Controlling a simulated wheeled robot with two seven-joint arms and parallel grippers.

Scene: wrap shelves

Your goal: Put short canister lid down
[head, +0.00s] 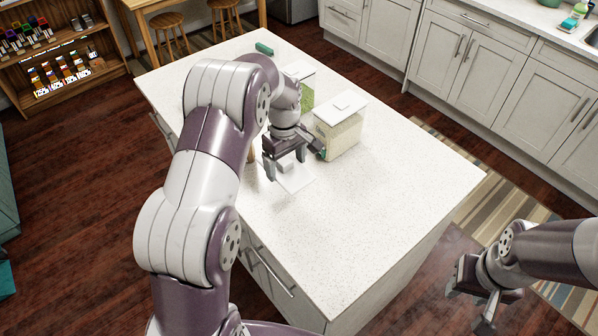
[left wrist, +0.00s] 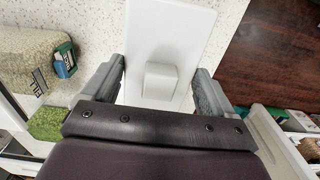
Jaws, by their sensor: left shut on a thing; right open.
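The white, flat, rectangular lid with a raised knob (head: 294,183) is at my left gripper (head: 285,167), over the white island top. In the left wrist view the lid (left wrist: 190,30) lies between the fingers, with its knob (left wrist: 160,80) in the jaws. My left gripper is shut on the lid. The lid looks level; I cannot tell whether it touches the surface. A clear canister with pale grains (head: 341,137) and a white lid stands just right of the gripper. My right gripper (head: 472,306) is open and empty, off the island at lower right.
A canister with green contents (head: 307,94) stands behind, partly hidden by my left arm. A small green object (head: 264,48) lies near the island's far edge. The island top (head: 370,220) is clear at the front and right. Cabinets (head: 470,50) line the back right.

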